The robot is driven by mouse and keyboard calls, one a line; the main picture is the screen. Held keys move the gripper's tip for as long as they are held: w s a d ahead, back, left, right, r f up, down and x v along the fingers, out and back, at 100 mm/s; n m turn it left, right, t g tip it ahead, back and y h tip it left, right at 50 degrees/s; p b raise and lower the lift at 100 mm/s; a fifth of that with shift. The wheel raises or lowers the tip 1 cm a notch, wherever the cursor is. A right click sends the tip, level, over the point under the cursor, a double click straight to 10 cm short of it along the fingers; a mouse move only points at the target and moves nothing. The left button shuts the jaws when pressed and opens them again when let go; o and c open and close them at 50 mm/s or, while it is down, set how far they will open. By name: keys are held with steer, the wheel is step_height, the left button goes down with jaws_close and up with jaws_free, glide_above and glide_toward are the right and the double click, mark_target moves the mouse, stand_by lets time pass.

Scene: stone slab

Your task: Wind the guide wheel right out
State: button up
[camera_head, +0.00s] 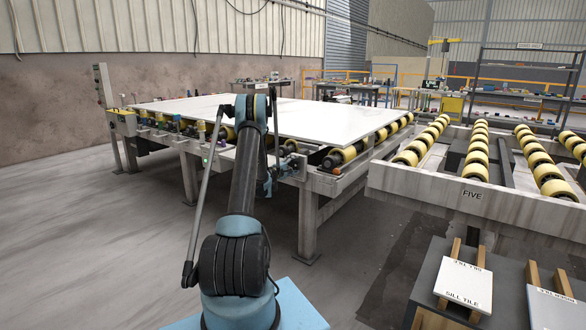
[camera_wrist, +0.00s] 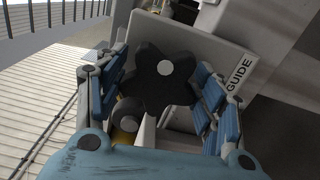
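The guide wheel (camera_wrist: 150,92) is a black lobed knob with a grey centre, in the middle of the wrist view. It sits in front of a grey plate (camera_wrist: 208,55) with a label reading GUIDE (camera_wrist: 239,74). My gripper (camera_wrist: 161,62) has its blue-padded fingers spread on both sides of the wheel. I see no clear grip on it; whether a pad touches a lobe is hard to tell.
A large pale slab (camera_head: 310,116) lies on the roller table (camera_head: 325,184). A stand with a SILL TILE (camera_head: 464,284) is at the lower right. The floor at left is clear.

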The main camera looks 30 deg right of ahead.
steer(key=shift+s+m, duration=0.1)
steer(key=shift+m, duration=0.6)
steer(key=o, duration=1)
steer(key=shift+d+f, duration=0.1)
steer(key=shift+c, duration=0.2)
steer(key=v, duration=1.2)
